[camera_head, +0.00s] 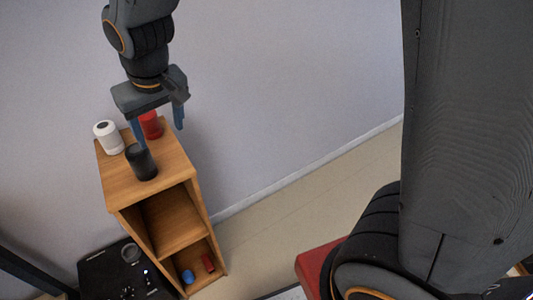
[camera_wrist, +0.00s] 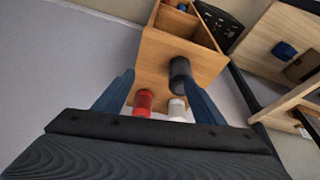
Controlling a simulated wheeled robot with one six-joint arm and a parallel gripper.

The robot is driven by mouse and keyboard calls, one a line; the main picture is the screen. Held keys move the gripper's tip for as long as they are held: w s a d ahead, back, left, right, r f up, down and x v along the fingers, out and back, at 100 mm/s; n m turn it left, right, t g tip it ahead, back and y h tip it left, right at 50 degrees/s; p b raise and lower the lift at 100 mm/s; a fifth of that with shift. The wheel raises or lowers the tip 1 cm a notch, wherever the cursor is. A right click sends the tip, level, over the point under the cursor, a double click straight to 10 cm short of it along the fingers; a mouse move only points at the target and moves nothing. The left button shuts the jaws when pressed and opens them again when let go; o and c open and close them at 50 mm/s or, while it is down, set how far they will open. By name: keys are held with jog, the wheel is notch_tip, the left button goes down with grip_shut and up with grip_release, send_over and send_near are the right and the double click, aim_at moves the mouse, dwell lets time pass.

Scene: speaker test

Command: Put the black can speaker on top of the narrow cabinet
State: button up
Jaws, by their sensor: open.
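The black can speaker (camera_head: 141,163) stands upright on the top of the narrow wooden cabinet (camera_head: 172,165), near its front left edge. In the wrist view the black can speaker (camera_wrist: 180,74) is beyond the fingertips, on the cabinet top (camera_wrist: 152,70). My gripper (camera_head: 160,128) is open above the back of the cabinet top. Its blue fingers are spread apart, and they show in the wrist view (camera_wrist: 163,88) with nothing held between them. The left finger partly overlaps the area behind the black speaker in the head view.
A white can (camera_head: 108,137) and a red can (camera_head: 150,125) also stand on the cabinet top, behind the black one. Blue (camera_head: 188,276) and red (camera_head: 208,263) items sit on a lower shelf. The wall is close behind. Floor right of the cabinet is clear.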

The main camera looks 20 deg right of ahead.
jog(key=s+d+f+m+g, duration=0.1)
jog(key=s+d, duration=0.3)
jog(key=d, duration=0.4)
jog(key=s+d+f+m+g+h, duration=0.1)
jog(key=s+d+f+m, duration=0.1)
jog(key=d, duration=0.6)
jog(key=s+d+f+m, duration=0.1)
jog(key=s+d+f, duration=0.3)
jog(key=s+d, duration=0.2)
jog(key=shift+d+m+g, duration=0.4)
jog(key=shift+d, duration=0.85)
